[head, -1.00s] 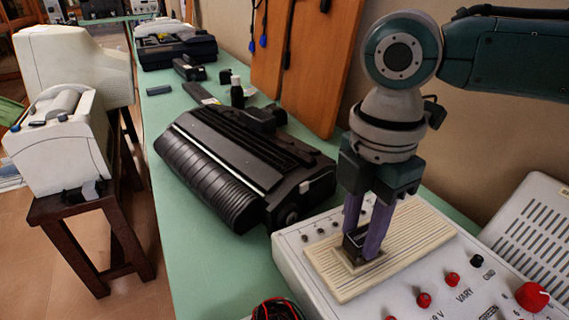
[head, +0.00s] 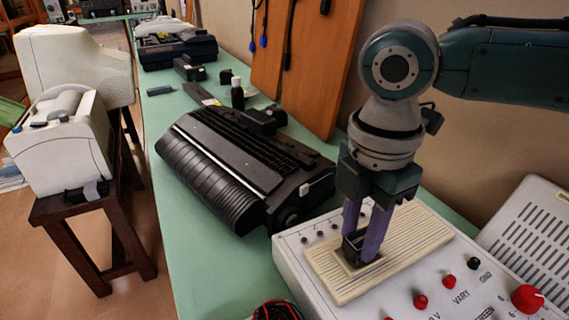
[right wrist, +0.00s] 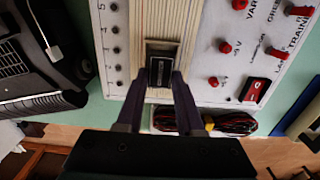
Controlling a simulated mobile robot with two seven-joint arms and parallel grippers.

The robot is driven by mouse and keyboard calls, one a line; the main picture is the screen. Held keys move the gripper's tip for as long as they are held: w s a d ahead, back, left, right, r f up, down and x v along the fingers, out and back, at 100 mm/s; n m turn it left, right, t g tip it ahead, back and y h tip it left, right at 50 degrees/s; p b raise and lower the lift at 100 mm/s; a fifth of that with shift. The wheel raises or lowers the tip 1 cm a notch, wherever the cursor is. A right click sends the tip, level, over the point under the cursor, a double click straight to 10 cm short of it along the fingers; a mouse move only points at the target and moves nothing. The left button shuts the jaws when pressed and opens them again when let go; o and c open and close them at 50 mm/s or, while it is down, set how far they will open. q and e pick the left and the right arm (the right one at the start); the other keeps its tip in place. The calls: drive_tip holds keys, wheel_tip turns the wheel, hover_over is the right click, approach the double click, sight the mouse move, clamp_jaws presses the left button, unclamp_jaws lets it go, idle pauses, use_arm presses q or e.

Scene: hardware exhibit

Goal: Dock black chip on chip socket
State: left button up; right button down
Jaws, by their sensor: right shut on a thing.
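The black chip (head: 354,245) is held between the two purple fingers of my right gripper (head: 362,246), which points down at the chip socket. The chip socket (head: 343,267) is a framed recess in the cream ribbed board on the white panel. In the right wrist view the chip (right wrist: 160,73) sits between the fingertips, over the near part of the socket (right wrist: 161,46). The fingers hide part of the socket, and I cannot tell whether the chip is seated in it or just above. My left gripper is not in view.
The white panel carries red knobs (head: 527,298) and terminals near the board. A large black ribbed device (head: 235,165) lies left of the panel on the green table (head: 185,260). Coiled red and black wires (right wrist: 235,123) lie beside the panel. A grey slotted case (head: 535,225) stands at right.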

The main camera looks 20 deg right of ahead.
sight(358, 240)
drive_tip(key=shift+f+b, duration=0.4)
drive_tip(key=shift+f, duration=0.25)
idle(0.3)
drive_tip(key=c, duration=0.8)
unclamp_jaws()
wheel_tip(358, 240, up, 11)
drive_tip(key=p, duration=1.2)
